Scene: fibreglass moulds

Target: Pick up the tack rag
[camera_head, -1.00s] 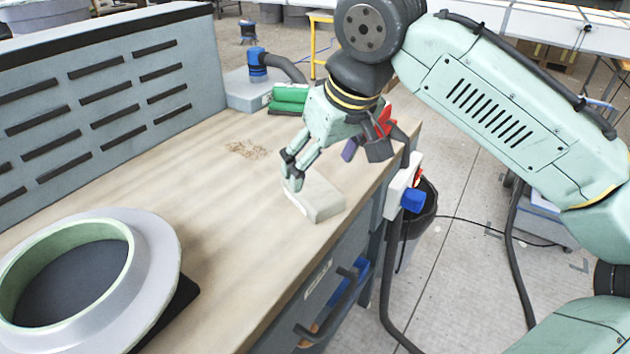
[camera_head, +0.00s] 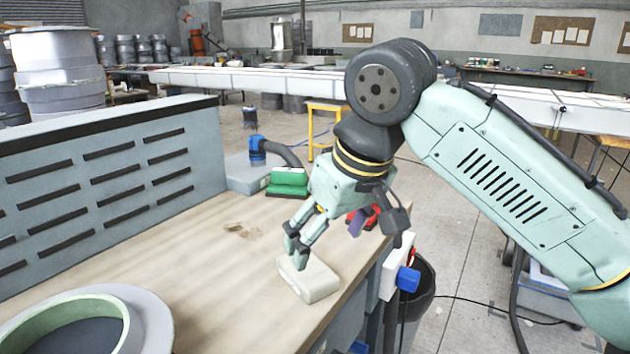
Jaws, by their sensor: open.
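A pale cream block-like piece (camera_head: 314,284), which looks like a folded tack rag, lies on the wooden bench top (camera_head: 190,290) near its right edge. My gripper (camera_head: 296,257) points down at its far left end. The fingers are open, and their tips overlap the piece's far edge in the picture. I cannot tell whether they touch it or stand just above or behind it. Nothing is seen held between the fingers, and the fingertips hide part of the piece's far end.
A green block-like object (camera_head: 288,178) and a grey box with a blue-ended hose (camera_head: 262,150) stand behind. A red and purple item (camera_head: 362,216) is partly hidden by my gripper. A brownish patch (camera_head: 240,230) marks the bench. A round mould (camera_head: 150,318) sits front left.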

